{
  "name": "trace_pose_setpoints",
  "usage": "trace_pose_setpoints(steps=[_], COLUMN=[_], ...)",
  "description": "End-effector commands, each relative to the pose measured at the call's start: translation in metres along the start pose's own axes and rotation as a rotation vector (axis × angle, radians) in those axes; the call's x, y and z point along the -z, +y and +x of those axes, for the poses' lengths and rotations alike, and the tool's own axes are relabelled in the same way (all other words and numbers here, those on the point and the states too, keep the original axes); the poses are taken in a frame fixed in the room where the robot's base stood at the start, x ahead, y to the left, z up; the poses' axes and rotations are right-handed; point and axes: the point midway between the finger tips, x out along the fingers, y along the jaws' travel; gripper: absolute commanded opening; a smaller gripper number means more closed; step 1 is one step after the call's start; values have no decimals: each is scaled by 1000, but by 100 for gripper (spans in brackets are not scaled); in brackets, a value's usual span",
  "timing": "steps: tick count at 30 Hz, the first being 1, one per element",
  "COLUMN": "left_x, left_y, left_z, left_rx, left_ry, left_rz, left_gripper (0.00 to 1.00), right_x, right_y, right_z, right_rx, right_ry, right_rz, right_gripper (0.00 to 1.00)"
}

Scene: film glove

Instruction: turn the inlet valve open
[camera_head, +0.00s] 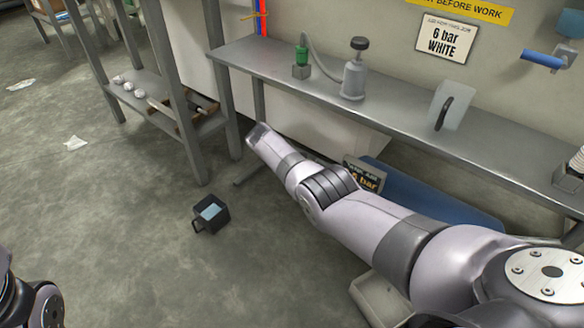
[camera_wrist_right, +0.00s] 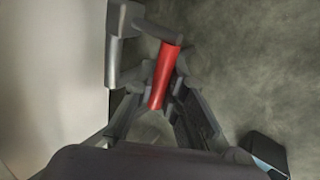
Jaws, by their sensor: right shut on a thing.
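A red lever handle (camera_wrist_right: 166,72), which looks like the valve's handle, runs between the fingers of my right gripper (camera_wrist_right: 161,88) in the right wrist view. The gripper is shut on this handle. The handle's upper end meets a grey fitting, and a grey metal pipe (camera_wrist_right: 113,60) stands left of it. The valve body is mostly hidden, and how far it is turned cannot be told. In the head view my right arm reaches across to the left, below the bench, and neither the red handle nor the right gripper can be made out. My left gripper is not in view.
A metal bench (camera_head: 420,137) runs along the wall, with a grey canister (camera_head: 354,77) and a green-topped fitting (camera_head: 302,56) on it. A black box with blue inside (camera_head: 210,214) sits on the floor. A low shelf stands at the left. Open floor lies in front.

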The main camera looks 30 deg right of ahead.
Motion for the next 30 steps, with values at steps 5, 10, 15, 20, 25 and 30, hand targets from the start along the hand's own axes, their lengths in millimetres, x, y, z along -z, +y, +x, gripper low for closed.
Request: trace_pose_setpoints(steps=[5, 10, 15, 20, 25, 30], left_x=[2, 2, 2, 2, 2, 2], left_y=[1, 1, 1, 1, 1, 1], left_z=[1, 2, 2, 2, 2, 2], left_rx=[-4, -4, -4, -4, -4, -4], left_ry=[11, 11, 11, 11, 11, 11], left_rz=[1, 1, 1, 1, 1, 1], left_gripper=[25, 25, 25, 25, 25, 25], right_x=[0, -1, -1, -1, 0, 0], right_y=[0, 0, 0, 0, 0, 0], right_z=[1, 1, 1, 1, 1, 1], right_rx=[0, -1, -1, -1, 0, 0], right_ry=[-11, -12, -12, -11, -11, -10], right_rz=[-8, -8, -8, -8, -8, -7], right_gripper=[0, 0, 0, 22, 33, 33])
